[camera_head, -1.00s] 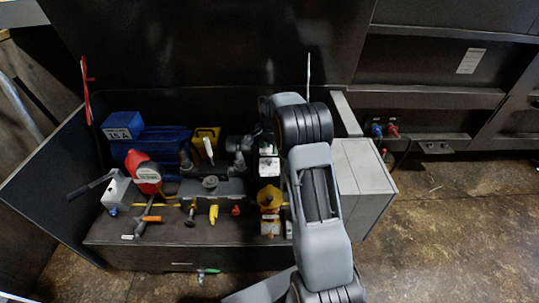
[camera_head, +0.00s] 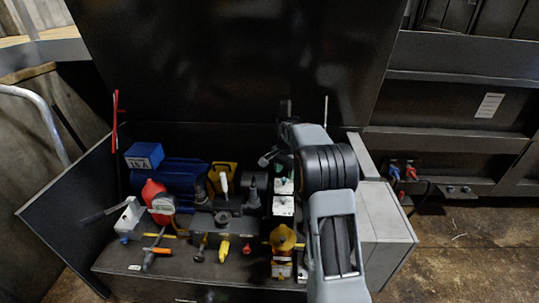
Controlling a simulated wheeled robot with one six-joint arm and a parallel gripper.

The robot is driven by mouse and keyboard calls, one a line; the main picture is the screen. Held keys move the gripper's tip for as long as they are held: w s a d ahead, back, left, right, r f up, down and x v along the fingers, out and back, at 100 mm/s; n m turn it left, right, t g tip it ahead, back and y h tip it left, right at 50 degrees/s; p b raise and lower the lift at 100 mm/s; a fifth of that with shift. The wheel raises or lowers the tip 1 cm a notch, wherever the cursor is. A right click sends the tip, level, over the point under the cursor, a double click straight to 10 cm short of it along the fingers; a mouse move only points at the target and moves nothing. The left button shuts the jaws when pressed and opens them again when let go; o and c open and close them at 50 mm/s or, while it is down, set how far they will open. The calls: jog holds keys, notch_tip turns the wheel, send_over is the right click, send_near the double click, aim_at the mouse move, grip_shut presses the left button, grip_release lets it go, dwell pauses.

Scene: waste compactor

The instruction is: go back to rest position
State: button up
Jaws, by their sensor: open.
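My arm rises from the bottom right of the picture, bends at a black ribbed joint and reaches over the right part of the open metal box (camera_head: 205,271). My gripper cannot be made out; the arm's far end is dark and partly hidden behind its own links. No object is seen being carried by the arm. The arm covers part of the box's right side.
The box holds a blue motor (camera_head: 178,172), a blue block (camera_head: 144,156), a red and white gauge (camera_head: 160,204), a yellow device (camera_head: 283,238) and several switches. A black panel (camera_head: 235,60) stands behind. Floor (camera_head: 465,245) is free at right.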

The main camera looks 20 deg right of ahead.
jog(key=s+a+r+n+t+p, duration=0.1)
jog(key=s+a+r+n+p, duration=0.2)
jog(key=s, duration=0.6)
jog(key=s+a+r+n+t+p, duration=0.1)
jog(key=s+a+r+n+p, duration=0.2)
jog(key=s+a+r+n, duration=0.2)
jog(key=s+a+r+n+t+p, duration=0.1)
jog(key=s+a+r+n+p, duration=0.2)
jog(key=s+r, duration=0.5)
jog(key=s+a+n, duration=0.1)
jog(key=s, duration=0.5)
jog(key=shift+s+a+r+t, duration=0.2)
jog(key=shift+s+r+t, duration=0.05)
jog(key=shift+s+t, duration=0.05)
jog(key=shift+c, duration=0.3)
